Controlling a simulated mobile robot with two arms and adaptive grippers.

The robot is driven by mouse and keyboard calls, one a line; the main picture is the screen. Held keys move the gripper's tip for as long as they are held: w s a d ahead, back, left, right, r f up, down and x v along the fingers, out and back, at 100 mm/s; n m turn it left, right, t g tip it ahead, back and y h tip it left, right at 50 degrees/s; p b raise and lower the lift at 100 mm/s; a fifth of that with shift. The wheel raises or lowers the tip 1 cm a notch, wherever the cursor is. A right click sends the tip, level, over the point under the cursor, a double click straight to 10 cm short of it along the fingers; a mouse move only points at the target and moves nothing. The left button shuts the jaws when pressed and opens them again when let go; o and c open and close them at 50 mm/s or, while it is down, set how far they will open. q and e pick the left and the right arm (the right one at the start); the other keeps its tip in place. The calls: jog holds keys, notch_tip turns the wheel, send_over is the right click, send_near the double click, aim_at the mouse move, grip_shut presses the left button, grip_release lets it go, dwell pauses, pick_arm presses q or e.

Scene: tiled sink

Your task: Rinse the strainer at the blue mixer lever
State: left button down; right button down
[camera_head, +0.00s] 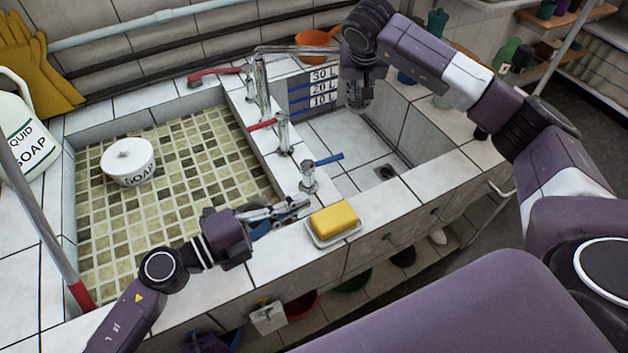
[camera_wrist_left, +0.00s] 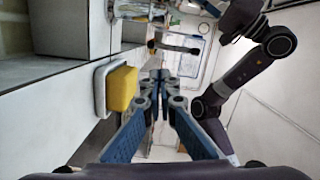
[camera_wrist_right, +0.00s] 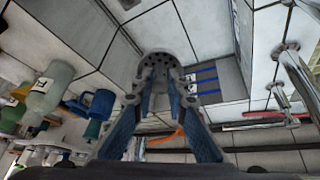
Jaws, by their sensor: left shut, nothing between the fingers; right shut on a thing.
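The blue mixer lever (camera_head: 328,159) sits on a chrome valve on the tiled ledge by the deep right basin and points toward that basin. My left gripper (camera_head: 303,203) is shut and empty just in front of this valve; its closed fingers also show in the left wrist view (camera_wrist_left: 160,78). My right gripper (camera_head: 357,88) points down over the back of the deep basin. It is shut on the strainer (camera_wrist_right: 165,66), a grey round piece with holes, seen in the right wrist view. In the head view the strainer is small and partly hidden by the gripper.
A yellow sponge (camera_head: 334,217) in a white dish lies right beside my left gripper. A soap bowl (camera_head: 128,162) stands in the left basin. An orange bowl (camera_head: 312,44) is behind.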

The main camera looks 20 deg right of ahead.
aim_at(339, 158)
pick_arm(q)
jog(key=shift+d+r+n+t, duration=0.1)
jog(key=shift+n+t, duration=0.2)
jog(key=shift+t, duration=0.1)
jog(key=x, duration=0.9)
jog(key=w, duration=0.2)
jog(key=shift+w+d+f, duration=0.35)
jog(key=shift+w+d, duration=0.05)
jog(key=shift+w+f, duration=0.1)
jog(key=shift+w, duration=0.5)
jog(key=shift+a, duration=0.1)
jog(key=shift+w, duration=0.45)
pick_arm(e)
jog(key=shift+s+r, duration=0.15)
jog(key=shift+s, duration=0.05)
pick_arm(q)
jog(key=shift+w, duration=0.15)
